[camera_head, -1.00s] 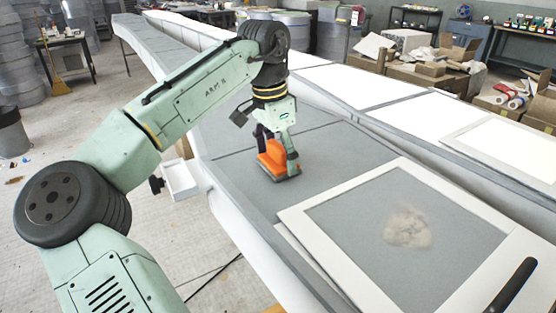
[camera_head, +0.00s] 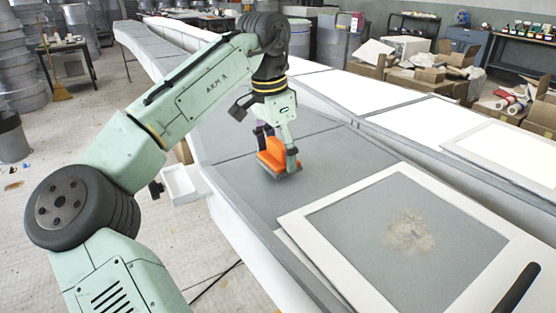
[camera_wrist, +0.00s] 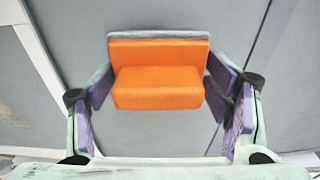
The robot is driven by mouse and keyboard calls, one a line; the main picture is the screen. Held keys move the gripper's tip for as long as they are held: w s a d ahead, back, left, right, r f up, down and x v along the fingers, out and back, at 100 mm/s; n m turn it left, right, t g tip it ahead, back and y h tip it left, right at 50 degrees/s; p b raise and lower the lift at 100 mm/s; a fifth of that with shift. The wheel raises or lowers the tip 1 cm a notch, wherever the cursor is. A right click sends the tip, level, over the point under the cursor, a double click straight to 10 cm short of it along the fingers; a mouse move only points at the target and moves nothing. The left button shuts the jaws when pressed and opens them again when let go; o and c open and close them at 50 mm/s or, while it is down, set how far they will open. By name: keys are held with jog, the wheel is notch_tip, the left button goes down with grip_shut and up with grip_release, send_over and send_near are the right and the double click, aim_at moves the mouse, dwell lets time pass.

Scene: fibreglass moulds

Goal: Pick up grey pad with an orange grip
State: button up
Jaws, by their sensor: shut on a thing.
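The grey pad with an orange grip (camera_head: 273,158) is at my gripper (camera_head: 279,150), over the grey mould surface in the middle of the head view. In the wrist view, the orange grip (camera_wrist: 158,85) sits between my two purple-padded fingers, with a grey strip of the pad (camera_wrist: 158,35) showing along its far edge. My gripper (camera_wrist: 160,88) is shut on the grip. The pad's underside is hidden, so I cannot tell whether it touches the surface or hangs just above it.
A white-framed grey panel (camera_head: 300,222) with a tan dusty patch (camera_head: 410,232) lies at the right front. A small white tray (camera_head: 182,184) is attached at the mould's left side. A dark bar (camera_head: 517,288) shows at bottom right. Grey surface behind the pad is clear.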

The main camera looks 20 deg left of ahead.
jog(key=shift+r, duration=0.65)
jog(key=s+d+b, duration=0.1)
jog(key=s, duration=0.4)
jog(key=s+d+r+b, duration=0.1)
jog(key=s, duration=0.4)
jog(key=s+d+b, duration=0.1)
jog(key=s, duration=0.4)
jog(key=shift+s+d+r+b, duration=0.2)
jog(key=shift+s+r+b, duration=0.1)
jog(key=shift+s+r, duration=0.05)
jog(key=o, duration=0.7)
jog(key=c, duration=0.5)
